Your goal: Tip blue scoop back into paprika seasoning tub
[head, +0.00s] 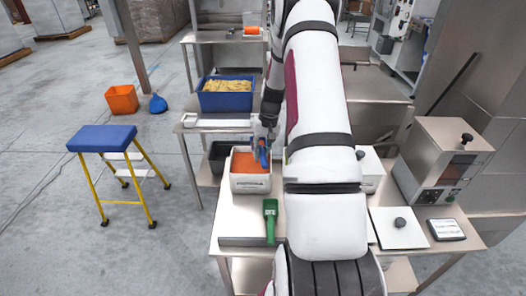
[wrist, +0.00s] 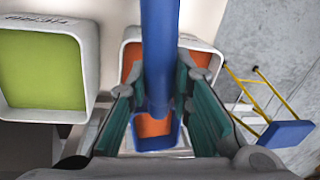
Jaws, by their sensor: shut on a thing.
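The paprika seasoning tub (head: 251,184) is a white tub of orange-red powder on the steel bench in the head view. It also shows in the wrist view (wrist: 132,48), partly hidden behind the scoop. My gripper (head: 262,145) is over the tub's right back part in the head view. In the wrist view my gripper (wrist: 160,100) is shut on the blue handle of the blue scoop (wrist: 160,50). The scoop's bowl, lower in the wrist view, shows orange-red inside. The scoop also shows in the head view (head: 263,157). Whether it touches the powder I cannot tell.
A green scoop (head: 270,220) lies in front of the tub. A tub of green contents (wrist: 42,72) stands beside it in the wrist view. A blue crate (head: 227,99) of yellowish pieces stands behind. A box-shaped machine (head: 440,160) and a lid (head: 398,228) are at right.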

